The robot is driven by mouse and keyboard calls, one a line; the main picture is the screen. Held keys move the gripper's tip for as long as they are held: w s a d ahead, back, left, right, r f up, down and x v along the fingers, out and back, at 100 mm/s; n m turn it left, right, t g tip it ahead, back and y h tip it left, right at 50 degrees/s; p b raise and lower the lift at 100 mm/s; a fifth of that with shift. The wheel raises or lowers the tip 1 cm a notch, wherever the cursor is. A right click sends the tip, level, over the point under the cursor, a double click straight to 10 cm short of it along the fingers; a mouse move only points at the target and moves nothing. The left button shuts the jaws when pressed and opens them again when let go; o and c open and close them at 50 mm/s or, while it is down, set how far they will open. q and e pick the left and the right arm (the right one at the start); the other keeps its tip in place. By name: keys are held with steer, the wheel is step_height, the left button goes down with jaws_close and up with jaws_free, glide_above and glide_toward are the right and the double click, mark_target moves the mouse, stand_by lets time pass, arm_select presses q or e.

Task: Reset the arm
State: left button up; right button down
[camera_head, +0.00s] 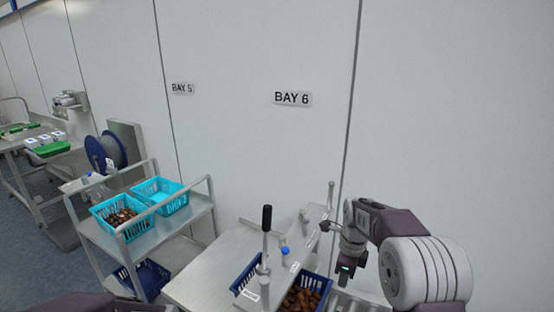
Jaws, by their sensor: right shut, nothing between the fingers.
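My right arm comes in from the right, with a dark purple and white link. My right gripper (347,276) points down at the lower right, beside the upright metal post of the bench fixture. It is shut and empty. A purple part of my left arm shows at the bottom left edge. My left gripper is out of view.
A metal table (205,270) with a black-handled lever (266,219) stands at bottom centre. A metal cart (152,239) to its left holds two turquoise baskets (172,205), one with dates. A blue reel (105,152) stands behind the cart. White wall panels close the back.

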steer(key=s+a+f+n, duration=0.1)
steer(key=s+f+n, duration=0.1)
steer(key=s+n, duration=0.8)
steer(key=s+a+f+n, duration=0.2)
steer(key=s+f+n, duration=0.1)
steer(key=s+n, duration=0.8)
steer(key=shift+s+n, duration=0.2)
steer(key=shift+n, duration=1)
steer(key=c, duration=1.6)
jaws_free()
steer(key=shift+o, duration=0.2)
steer(key=shift+f, duration=0.1)
